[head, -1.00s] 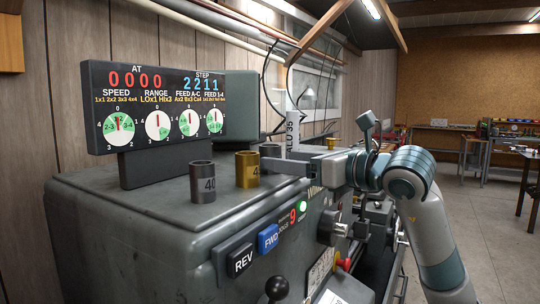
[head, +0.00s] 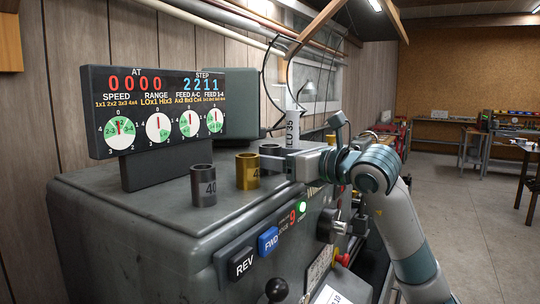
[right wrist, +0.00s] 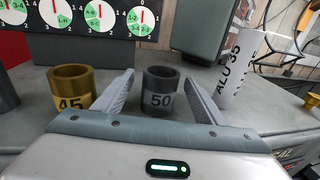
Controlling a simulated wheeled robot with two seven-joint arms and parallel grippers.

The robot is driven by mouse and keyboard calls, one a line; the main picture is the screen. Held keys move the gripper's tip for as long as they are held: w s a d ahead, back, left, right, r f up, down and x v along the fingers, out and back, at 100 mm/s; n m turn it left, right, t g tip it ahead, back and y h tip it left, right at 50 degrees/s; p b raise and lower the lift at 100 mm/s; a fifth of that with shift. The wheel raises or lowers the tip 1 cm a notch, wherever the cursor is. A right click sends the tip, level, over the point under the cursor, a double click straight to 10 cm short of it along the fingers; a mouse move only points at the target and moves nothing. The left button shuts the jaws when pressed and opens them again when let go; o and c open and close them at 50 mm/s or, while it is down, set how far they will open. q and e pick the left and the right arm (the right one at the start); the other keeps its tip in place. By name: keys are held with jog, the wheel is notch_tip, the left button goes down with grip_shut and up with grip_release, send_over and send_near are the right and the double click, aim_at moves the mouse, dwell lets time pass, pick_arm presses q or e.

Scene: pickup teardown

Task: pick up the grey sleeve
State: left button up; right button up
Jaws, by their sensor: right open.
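Two grey sleeves show. The dark grey one marked 50 (right wrist: 160,92) stands upright between the fingers of my right gripper (right wrist: 160,77) in the right wrist view. The fingers are open, with a gap visible on the sleeve's left side. In the head view this sleeve (head: 269,150) is partly hidden behind the brass sleeve and a finger of my right gripper (head: 268,158). The grey sleeve marked 40 (head: 203,186) stands upright nearer the front of the machine top. My left gripper is not in view.
The brass sleeve 45 (head: 247,172) stands just left of my right gripper's left finger. A pale cylinder marked ALU 35 (right wrist: 242,68) stands to the right. The display panel (head: 153,112) rises behind. The machine top (head: 120,225) is clear at front left.

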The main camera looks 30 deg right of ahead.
dwell(0.4)
jog(key=c, duration=1.4)
jog(key=shift+r, duration=0.1)
